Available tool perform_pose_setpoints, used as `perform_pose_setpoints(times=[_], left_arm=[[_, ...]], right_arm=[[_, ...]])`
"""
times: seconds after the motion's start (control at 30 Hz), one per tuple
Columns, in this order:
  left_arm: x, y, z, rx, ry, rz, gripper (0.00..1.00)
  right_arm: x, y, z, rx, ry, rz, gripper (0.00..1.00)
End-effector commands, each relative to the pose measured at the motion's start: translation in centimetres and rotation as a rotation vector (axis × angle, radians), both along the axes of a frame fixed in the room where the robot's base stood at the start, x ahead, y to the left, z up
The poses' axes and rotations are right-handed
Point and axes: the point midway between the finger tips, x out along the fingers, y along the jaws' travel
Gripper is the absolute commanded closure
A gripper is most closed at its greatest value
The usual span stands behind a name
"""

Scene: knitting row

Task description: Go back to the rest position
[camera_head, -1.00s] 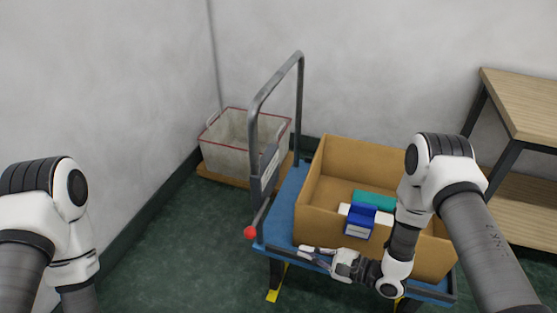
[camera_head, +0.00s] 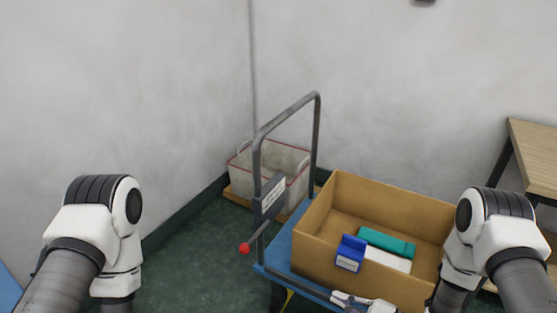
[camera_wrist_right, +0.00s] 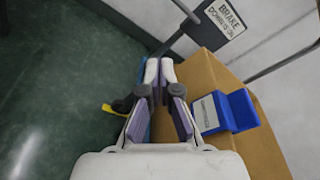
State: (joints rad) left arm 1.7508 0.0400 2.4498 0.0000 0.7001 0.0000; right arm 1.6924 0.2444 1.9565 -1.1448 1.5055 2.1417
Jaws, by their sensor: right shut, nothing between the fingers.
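My right gripper (camera_head: 342,298) is at the bottom edge of the head view, in front of the near side of a cardboard box (camera_head: 318,258). In the right wrist view its fingers (camera_wrist_right: 160,68) are shut together with nothing between them. The box side shows close to the right of the fingers there; I cannot tell whether they touch. My left arm comes in at the left of the head view, but its gripper is below the frame.
The box stands on a blue cart (camera_head: 276,251) with a grey handle (camera_head: 259,160). It holds a blue-and-white box (camera_head: 351,253), a teal item (camera_head: 388,241) and a white item (camera_head: 390,260). Behind are a bin (camera_head: 286,160) and a wooden table (camera_head: 537,150). Green floor (camera_head: 205,260) is clear at left.

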Motion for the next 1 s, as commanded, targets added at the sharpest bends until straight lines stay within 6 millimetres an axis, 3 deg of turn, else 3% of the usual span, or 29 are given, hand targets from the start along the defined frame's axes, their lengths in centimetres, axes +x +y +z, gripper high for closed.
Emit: perform_pose_setpoints(times=[0.03, 0.1, 0.27, 0.43, 0.53, 0.67, 0.8, 0.9, 1.0], left_arm=[[0.0, 0.0, 1.5, 0.000, 0.001, 0.001, 0.60], [0.0, 0.0, 2.7, 0.000, 0.001, 0.001, 0.60], [0.0, 0.0, 6.2, 0.000, 0.001, 0.000, 0.60], [0.0, 0.0, 9.6, 0.000, 0.001, 0.000, 0.60], [0.0, 0.0, 11.1, 0.000, 0.001, 0.000, 0.60], [0.0, 0.0, 12.5, 0.000, 0.001, 0.000, 0.60], [-0.1, 0.0, 12.1, 0.000, 0.001, 0.000, 0.60], [-0.1, 0.0, 12.1, 0.000, 0.002, 0.000, 0.60], [-0.1, 0.0, 12.1, 0.000, 0.001, 0.000, 0.60]], right_arm=[[-0.2, 0.5, 1.6, 0.000, 0.006, 0.007, 1.00], [-0.5, 0.9, 2.8, -0.004, 0.022, 0.002, 1.00], [-1.7, 1.5, 4.8, -0.112, 0.087, -0.048, 1.00], [-4.8, 0.2, 4.5, -0.480, 0.094, -0.054, 1.00], [-7.7, -1.4, 3.8, -0.744, 0.089, 0.017, 1.00], [-13.5, -4.7, 2.9, -1.130, 0.092, 0.256, 1.00], [-20.7, -8.5, 1.8, -1.433, 0.082, 0.693, 1.00], [-23.5, -9.8, 1.9, -1.504, 0.023, 0.962, 1.00], [-24.1, -10.0, 1.8, -1.516, -0.073, 1.119, 1.00]])
